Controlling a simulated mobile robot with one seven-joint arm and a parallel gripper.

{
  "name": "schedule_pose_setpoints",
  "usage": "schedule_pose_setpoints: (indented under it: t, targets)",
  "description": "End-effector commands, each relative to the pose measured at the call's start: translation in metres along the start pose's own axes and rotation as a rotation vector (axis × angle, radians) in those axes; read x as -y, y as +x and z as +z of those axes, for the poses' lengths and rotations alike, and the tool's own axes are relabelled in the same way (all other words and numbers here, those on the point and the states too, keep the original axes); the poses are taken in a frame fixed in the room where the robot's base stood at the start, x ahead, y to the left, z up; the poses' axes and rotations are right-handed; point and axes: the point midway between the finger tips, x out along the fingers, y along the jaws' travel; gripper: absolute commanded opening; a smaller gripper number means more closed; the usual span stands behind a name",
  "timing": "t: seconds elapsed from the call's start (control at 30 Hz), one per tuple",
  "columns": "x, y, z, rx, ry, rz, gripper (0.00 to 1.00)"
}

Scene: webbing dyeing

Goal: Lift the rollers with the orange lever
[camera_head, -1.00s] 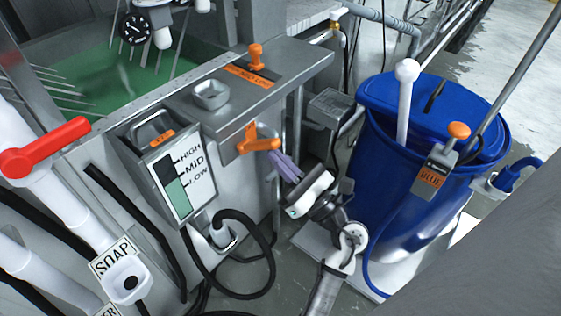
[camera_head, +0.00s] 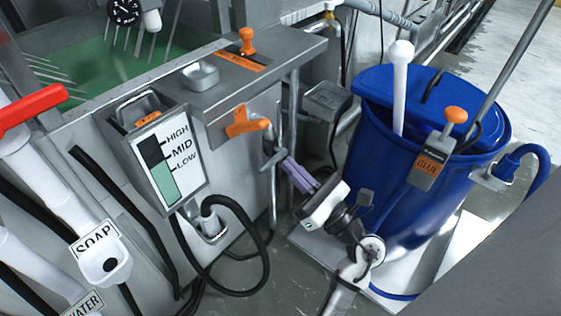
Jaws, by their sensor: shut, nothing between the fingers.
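An orange lever (camera_head: 245,123) sticks out from the grey side wall of the dyeing machine, its grip pointing right. A second orange handle (camera_head: 247,42) stands upright on the machine's top, behind an orange label too small to read. My gripper (camera_head: 286,164), with purple-grey fingers, is shut and empty. It is below and to the right of the side lever's grip, apart from it in the picture. The gap in depth is hard to judge. The rollers cannot be made out; thin metal rods (camera_head: 50,75) show over the green bath.
A blue barrel (camera_head: 420,200) with an orange-knobbed box marked BLUE stands close right of my arm. A level gauge (camera_head: 168,160) and a looping black hose (camera_head: 262,235) are at left. A grey box (camera_head: 327,98) sits behind my gripper.

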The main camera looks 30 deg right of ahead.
Motion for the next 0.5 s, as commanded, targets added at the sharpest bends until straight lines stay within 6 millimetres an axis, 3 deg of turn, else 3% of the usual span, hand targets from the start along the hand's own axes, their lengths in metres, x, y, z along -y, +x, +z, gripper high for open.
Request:
schedule_pose_setpoints:
  t: [0.03, 0.2, 0.5]
  targets:
    - [0.000, -0.013, 0.001, -0.001, -0.003, -0.003, 0.00]
    - [0.001, -0.042, 0.012, -0.001, -0.003, -0.003, 0.00]
    - [0.000, -0.058, 0.019, -0.003, 0.001, 0.000, 0.00]
